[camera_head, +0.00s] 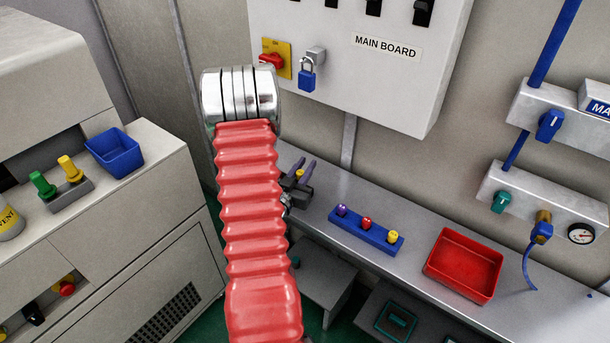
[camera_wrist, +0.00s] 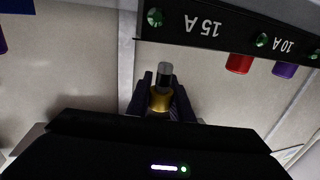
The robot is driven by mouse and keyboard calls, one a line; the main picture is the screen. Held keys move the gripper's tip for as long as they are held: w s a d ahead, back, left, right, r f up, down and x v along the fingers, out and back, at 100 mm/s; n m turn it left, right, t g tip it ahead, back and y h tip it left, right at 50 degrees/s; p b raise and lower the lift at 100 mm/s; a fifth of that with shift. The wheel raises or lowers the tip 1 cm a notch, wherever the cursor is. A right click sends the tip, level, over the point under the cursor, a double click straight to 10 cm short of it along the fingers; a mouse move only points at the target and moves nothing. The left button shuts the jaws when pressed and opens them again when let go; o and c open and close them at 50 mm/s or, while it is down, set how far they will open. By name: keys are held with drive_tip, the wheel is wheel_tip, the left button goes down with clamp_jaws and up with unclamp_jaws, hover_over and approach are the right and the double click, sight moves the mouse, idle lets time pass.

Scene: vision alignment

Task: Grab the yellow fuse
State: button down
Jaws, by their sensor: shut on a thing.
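My gripper (camera_wrist: 162,90) is shut on a yellow fuse (camera_wrist: 159,101), seen near the middle of the wrist view. The fuse has a gold-yellow cap and a clear-grey body with a dark end, held between the two dark purple fingers. In the head view my gripper (camera_head: 305,171) reaches out to the right of my red arm sleeve, and a small spot of yellow shows between its fingers. It is above the left part of the grey bench, apart from the blue rack.
A blue rack (camera_head: 350,232) with purple, red and yellow-topped pieces stands on the bench (camera_head: 408,262), left of a red tray (camera_head: 463,265). The wrist view shows a black panel (camera_wrist: 225,31) marked 15 A and 10 A, with a red fuse (camera_wrist: 239,63) and a purple fuse (camera_wrist: 285,70).

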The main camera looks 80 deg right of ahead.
drive_tip(key=shift+r, duration=2.45)
